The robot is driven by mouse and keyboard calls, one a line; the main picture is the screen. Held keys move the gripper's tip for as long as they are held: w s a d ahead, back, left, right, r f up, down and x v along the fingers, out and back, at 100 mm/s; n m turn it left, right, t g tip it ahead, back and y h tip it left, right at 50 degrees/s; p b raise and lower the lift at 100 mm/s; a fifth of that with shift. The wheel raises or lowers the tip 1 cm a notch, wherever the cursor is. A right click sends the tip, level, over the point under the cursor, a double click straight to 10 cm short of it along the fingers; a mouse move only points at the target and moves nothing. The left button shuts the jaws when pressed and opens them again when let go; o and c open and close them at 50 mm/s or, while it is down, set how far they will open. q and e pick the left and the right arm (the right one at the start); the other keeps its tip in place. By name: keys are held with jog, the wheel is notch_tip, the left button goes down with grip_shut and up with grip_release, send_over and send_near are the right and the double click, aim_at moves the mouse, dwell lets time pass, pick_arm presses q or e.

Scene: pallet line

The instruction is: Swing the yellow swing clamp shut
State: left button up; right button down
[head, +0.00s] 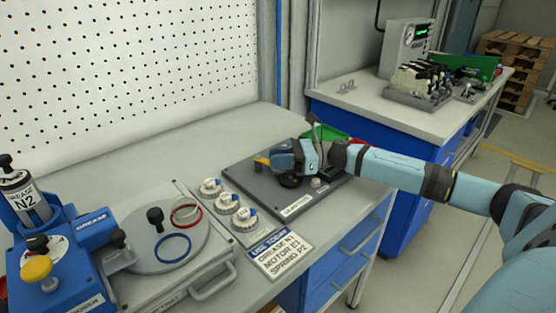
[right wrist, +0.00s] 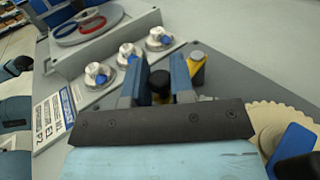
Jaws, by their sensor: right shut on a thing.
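The yellow swing clamp (head: 262,160) is on the dark grey fixture plate (head: 296,210) on the bench. In the right wrist view its yellow part (right wrist: 196,66) has a grey-topped end and shows just beyond the right-hand finger. My right gripper (head: 284,164) reaches in from the right, low over the plate. In the right wrist view its two blue fingers (right wrist: 158,80) stand either side of a black knob (right wrist: 160,86), shut on it. The knob appears to be the clamp's handle; the fingers and wrist hide much of the clamp, so its swing angle is unclear. My left gripper is out of view.
Several small round parts (head: 228,203) stand left of the plate, beside a sign (head: 280,256). Farther left are a round grey plate with rings (head: 174,246) and a blue grease station (head: 60,262). A green bin (head: 333,137) is behind my wrist.

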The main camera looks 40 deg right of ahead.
jog(key=c, duration=1)
grip_release()
jog(key=shift+r, duration=0.15)
notch_tip(320, 180, up, 20)
jog(key=shift+f+p, duration=0.1)
jog(key=shift+p, duration=1.1)
